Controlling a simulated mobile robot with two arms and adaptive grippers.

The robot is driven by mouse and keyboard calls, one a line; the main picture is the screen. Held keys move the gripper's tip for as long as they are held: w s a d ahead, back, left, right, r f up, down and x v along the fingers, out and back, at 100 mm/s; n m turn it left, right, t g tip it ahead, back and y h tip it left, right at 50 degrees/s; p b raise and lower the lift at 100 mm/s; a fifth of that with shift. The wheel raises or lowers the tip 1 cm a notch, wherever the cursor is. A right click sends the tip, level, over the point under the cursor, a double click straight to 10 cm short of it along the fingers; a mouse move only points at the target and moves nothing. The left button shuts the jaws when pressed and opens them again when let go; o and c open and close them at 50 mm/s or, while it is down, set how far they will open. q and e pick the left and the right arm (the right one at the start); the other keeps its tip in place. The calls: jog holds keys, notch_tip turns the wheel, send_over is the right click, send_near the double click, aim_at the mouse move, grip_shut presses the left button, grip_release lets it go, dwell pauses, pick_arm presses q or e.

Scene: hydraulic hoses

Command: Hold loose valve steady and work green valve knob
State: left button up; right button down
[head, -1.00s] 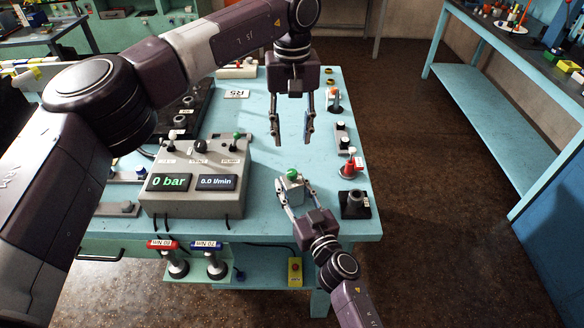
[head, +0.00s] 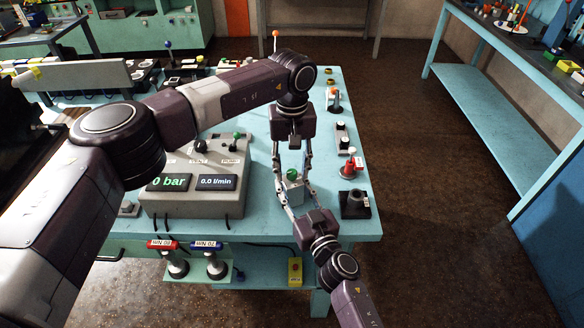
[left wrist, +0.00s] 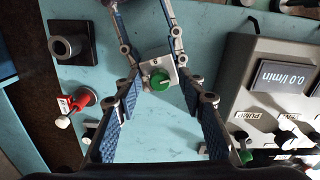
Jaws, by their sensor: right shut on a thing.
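The loose valve is a small grey block (head: 294,193) on the blue bench, with a green knob (head: 292,174) on top. My right gripper (head: 292,197) is shut on the valve body from the near side. My left gripper (head: 291,177) points down over the valve with its fingers spread, one on each side of the green knob. In the left wrist view the green knob (left wrist: 160,81) and the valve body (left wrist: 178,72) show between the open blue-padded fingers of my left gripper (left wrist: 160,100), and the fingers look apart from the knob.
A grey control box (head: 190,200) with 0 bar and 0.0 l/min displays stands to the left. A red-handled part (head: 351,167) and a black socket block (head: 355,205) stand to the right. Bare bench lies around the valve.

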pick_arm(q)
grip_shut()
